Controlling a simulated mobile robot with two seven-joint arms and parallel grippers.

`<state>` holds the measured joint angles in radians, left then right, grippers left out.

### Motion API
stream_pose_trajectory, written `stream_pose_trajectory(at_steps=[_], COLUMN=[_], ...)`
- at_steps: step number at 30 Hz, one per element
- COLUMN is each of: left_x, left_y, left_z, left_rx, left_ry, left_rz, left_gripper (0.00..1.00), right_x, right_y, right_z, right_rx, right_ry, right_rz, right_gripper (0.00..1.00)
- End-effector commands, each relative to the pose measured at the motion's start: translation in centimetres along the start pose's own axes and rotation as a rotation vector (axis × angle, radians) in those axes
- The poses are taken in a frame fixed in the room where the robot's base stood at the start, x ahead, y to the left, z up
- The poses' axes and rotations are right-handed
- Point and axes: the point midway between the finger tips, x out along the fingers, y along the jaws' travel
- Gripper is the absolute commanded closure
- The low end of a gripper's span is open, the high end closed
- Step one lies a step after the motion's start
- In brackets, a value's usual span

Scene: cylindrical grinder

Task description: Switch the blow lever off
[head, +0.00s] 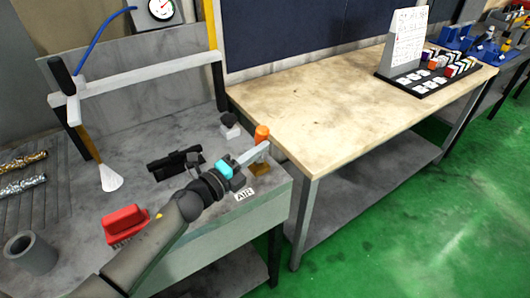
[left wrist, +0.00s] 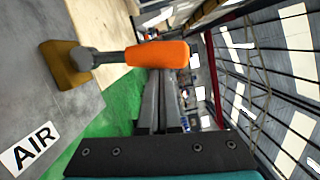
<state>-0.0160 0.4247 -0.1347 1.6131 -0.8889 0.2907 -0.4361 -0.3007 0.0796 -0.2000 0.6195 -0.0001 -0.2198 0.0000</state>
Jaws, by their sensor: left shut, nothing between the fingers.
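The blow lever (head: 262,134) has an orange grip on a grey stem above a brass base (head: 258,168), at the right front corner of the grey bench. It stands roughly upright. In the left wrist view the orange grip (left wrist: 158,56) crosses the upper middle, and its brass base (left wrist: 65,65) is at the left. My left gripper (head: 264,148) is shut and empty, its fingertips right beside the grip. In the left wrist view the fingers (left wrist: 158,85) end at the grip's edge; I cannot tell whether they touch. My right gripper is not in view.
An "AIR" label (head: 244,194) lies in front of the lever. A red brush-like block (head: 123,222), a black bracket (head: 172,163) and a grey cup (head: 32,254) are on the bench (head: 75,215). A wooden table (head: 330,100) stands close on the right.

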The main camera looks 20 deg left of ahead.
Motion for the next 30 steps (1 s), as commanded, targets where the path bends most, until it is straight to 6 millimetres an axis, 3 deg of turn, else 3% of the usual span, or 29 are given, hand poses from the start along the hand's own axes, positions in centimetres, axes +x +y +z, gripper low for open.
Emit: stream_pose_trajectory(at_steps=[1, 3, 12, 22, 30], left_x=[0.2, 0.3, 1.0, 1.5, 1.7], left_y=[-0.9, -1.1, -1.2, -0.4, 0.0], left_z=[0.7, 1.4, 4.0, 6.2, 7.0], left_rx=[-0.041, -0.104, -0.375, -0.605, -0.599], left_ry=[-0.002, -0.003, -0.003, -0.003, -0.001], left_rz=[0.013, 0.029, 0.097, 0.152, 0.150], left_gripper=[1.00, 1.00, 1.00, 1.00, 1.00], right_x=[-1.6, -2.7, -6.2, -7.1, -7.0], right_y=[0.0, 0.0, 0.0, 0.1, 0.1], right_z=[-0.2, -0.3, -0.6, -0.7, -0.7], right_rx=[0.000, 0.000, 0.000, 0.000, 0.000], right_ry=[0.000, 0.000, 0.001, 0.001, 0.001], right_rz=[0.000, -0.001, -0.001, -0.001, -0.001], right_gripper=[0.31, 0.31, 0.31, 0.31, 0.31])
